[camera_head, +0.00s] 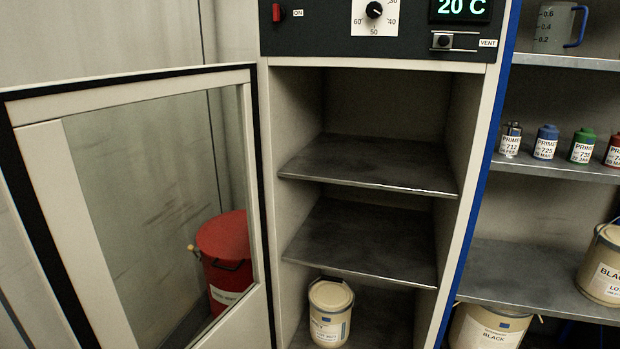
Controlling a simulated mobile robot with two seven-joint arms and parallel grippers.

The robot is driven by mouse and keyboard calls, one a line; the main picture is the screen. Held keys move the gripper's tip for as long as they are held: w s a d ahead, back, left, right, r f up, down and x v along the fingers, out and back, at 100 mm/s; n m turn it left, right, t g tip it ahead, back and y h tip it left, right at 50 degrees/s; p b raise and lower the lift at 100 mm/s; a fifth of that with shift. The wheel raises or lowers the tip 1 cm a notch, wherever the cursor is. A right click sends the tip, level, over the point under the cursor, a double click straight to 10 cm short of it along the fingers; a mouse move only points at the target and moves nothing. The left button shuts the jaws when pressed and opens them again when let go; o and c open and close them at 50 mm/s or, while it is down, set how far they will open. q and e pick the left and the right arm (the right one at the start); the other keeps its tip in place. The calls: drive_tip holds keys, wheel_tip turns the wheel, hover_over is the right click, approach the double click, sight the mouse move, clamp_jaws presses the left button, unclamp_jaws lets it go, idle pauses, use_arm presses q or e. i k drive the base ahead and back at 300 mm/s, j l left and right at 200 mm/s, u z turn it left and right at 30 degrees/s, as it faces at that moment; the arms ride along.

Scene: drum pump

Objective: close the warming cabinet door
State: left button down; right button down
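The warming cabinet (492,180) stands in the middle, with dark metal shelves inside. Its door (22,108) has a pale frame, a black edge seal and a glass pane. The door is hinged at the cabinet's left side and stands wide open to the left. A cream tin (330,312) with a label stands inside on the lowest visible shelf. The two upper shelves are empty. The door's handle is not clearly visible. Neither of my grippers is in view.
A red drum (225,245) shows through the door glass. The top panel (415,45) has a switch, a dial, a vent slider and a 20 C display. Shelving (530,275) at the right holds a jug, several small primer bottles and larger cream tins.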

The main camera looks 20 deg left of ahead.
sight(41, 187)
drive_tip(key=k+j, duration=0.1)
drive_tip(key=j, duration=1.95)
drive_tip(key=k, duration=0.05)
